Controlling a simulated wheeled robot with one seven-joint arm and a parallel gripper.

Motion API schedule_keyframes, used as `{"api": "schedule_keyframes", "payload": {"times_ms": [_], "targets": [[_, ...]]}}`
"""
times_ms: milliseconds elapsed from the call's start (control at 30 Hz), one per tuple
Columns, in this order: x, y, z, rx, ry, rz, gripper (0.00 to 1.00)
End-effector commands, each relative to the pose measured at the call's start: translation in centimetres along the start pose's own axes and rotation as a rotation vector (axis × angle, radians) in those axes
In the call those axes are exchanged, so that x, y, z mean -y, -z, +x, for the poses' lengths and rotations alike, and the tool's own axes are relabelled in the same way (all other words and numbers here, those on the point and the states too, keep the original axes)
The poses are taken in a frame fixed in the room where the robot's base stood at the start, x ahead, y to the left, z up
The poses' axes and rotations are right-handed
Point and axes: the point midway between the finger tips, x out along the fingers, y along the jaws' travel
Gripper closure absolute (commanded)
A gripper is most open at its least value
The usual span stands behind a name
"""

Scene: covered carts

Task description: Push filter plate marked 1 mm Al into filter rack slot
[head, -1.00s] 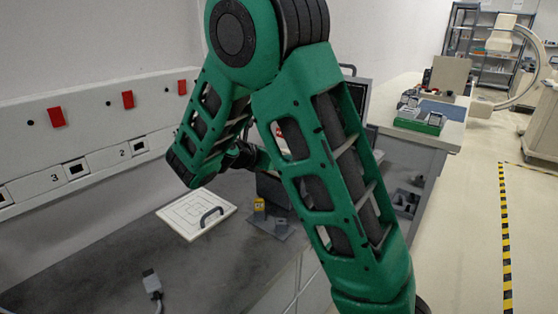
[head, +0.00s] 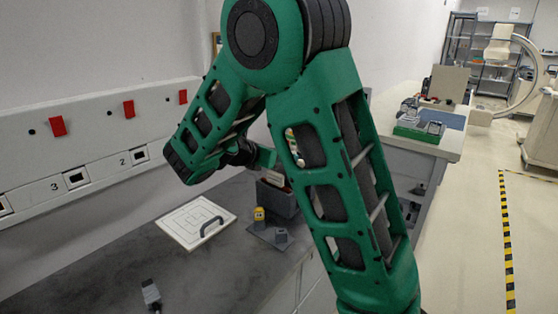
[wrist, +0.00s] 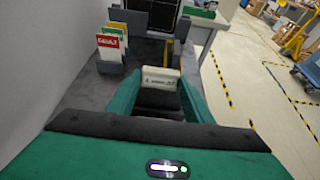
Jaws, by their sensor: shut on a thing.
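In the wrist view my gripper (wrist: 158,98) is shut on a white filter plate (wrist: 161,76). The plate stands upright between the dark finger pads, with small dark lettering on its face that I cannot read surely. Beyond it to the left stands a dark grey holder (wrist: 112,68) with several upright plates, one with a red label (wrist: 107,40). In the head view my gripper (head: 262,158) is partly hidden behind my arm, above a dark grey box (head: 280,200) with plates in it. I cannot make out the filter rack slot surely.
A white board with a handle (head: 184,222) lies on the dark bench (head: 90,275). Beside it a small yellow item (head: 259,214) stands near a grey block (head: 281,236). A cable connector (head: 151,292) lies nearer. The wall panel (head: 100,168) runs along the left.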

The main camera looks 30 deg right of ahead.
Motion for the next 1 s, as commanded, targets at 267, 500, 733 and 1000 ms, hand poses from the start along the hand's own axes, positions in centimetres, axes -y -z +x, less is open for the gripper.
{"api": "schedule_keyframes", "payload": {"times_ms": [267, 500, 733, 1000], "targets": [[0.1, -0.9, -0.4, 0.000, 0.000, 0.002, 0.79], [0.0, -1.7, -0.7, 0.001, -0.001, 0.001, 0.79], [0.0, -2.4, -1.0, 0.000, -0.001, 0.000, 0.79], [0.0, -3.2, -1.3, 0.000, 0.000, 0.001, 0.79]]}}
